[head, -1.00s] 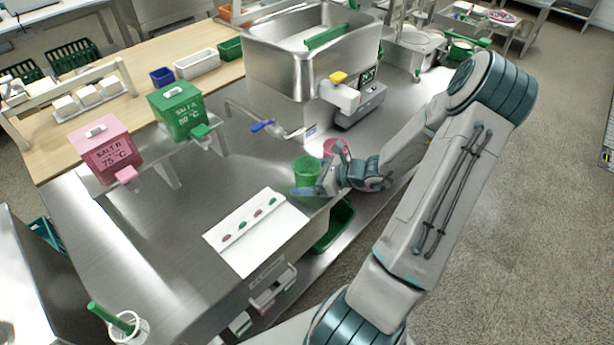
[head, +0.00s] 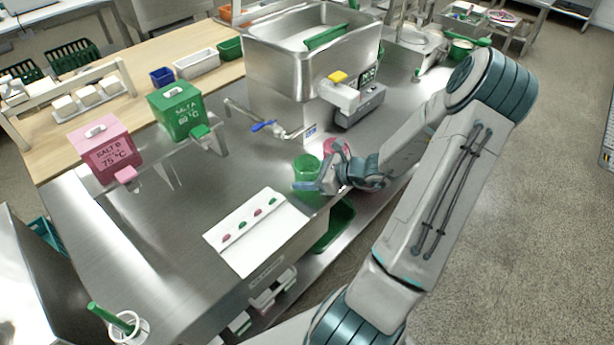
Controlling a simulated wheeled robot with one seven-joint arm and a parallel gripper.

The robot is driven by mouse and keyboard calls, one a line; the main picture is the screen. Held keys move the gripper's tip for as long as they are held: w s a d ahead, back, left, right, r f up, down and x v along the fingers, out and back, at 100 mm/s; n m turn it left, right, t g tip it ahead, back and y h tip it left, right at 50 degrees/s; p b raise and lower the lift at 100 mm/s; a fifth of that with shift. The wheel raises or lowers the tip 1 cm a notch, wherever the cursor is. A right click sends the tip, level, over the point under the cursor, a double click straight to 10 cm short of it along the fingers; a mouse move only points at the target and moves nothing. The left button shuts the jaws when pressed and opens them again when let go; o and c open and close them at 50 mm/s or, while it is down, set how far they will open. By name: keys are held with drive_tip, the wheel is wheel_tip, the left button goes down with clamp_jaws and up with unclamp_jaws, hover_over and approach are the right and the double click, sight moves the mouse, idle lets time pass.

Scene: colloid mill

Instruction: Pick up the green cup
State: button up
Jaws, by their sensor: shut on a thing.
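The green cup (head: 306,169) is at the right part of the steel counter in the head view, left of my gripper (head: 318,184). My gripper reaches in from the right with its fingers at the cup's lower side and is shut on the cup. The cup looks upright. Its lower part is partly hidden by the fingers, and I cannot tell whether its base touches the counter. A pink cup (head: 336,149) stands just behind my gripper, partly hidden by it.
A steel tank with a blue-handled tap (head: 263,126) stands behind the cup. A white card (head: 258,232) with pink and green marks lies in front. The counter's middle is clear.

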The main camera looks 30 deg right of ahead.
sight(296, 167)
drive_tip(key=shift+r, duration=0.65)
drive_tip(key=shift+a+r, duration=0.25)
drive_tip(key=shift+r, duration=1)
drive_tip(key=w+a+r, duration=0.1)
drive_tip(key=a+r, duration=0.2)
drive_tip(key=a, duration=0.2)
drive_tip(key=w+a+r+b, duration=0.1)
drive_tip(key=a+r, duration=0.2)
drive_tip(key=a, duration=0.3)
drive_tip(key=shift+r, duration=0.25)
